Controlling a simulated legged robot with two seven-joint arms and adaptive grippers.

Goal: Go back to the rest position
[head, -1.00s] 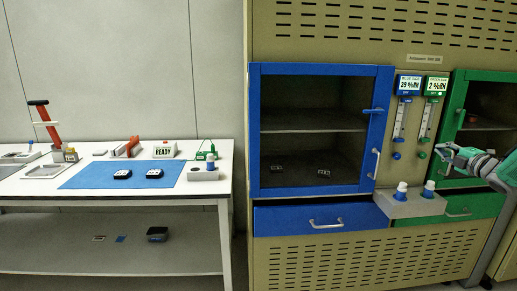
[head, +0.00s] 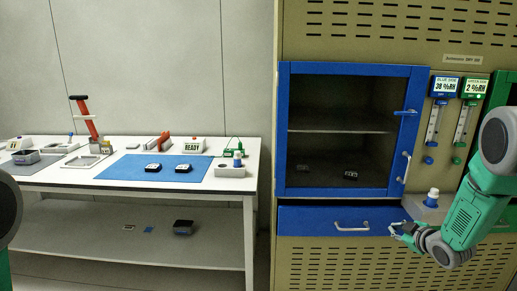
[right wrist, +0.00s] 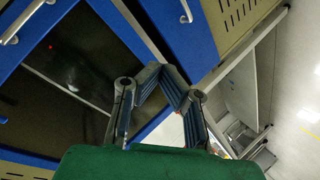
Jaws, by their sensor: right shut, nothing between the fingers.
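My right gripper (head: 403,231) is at the lower right of the head view, in front of the cabinet beside the blue drawer. It is shut and empty, with its fingertips together in the right wrist view (right wrist: 172,75). My right arm, green and grey, hides much of the green-doored side of the cabinet. At the left edge of the head view only a dark joint and a green link of my left arm show; my left gripper is out of view.
The cabinet's blue door (head: 402,130) is closed, with small dark items inside. The blue drawer (head: 300,217) is below. A white bench (head: 75,179) with a blue mat (head: 120,170) stands left, holding several items. Open floor shows at right in the right wrist view (right wrist: 300,130).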

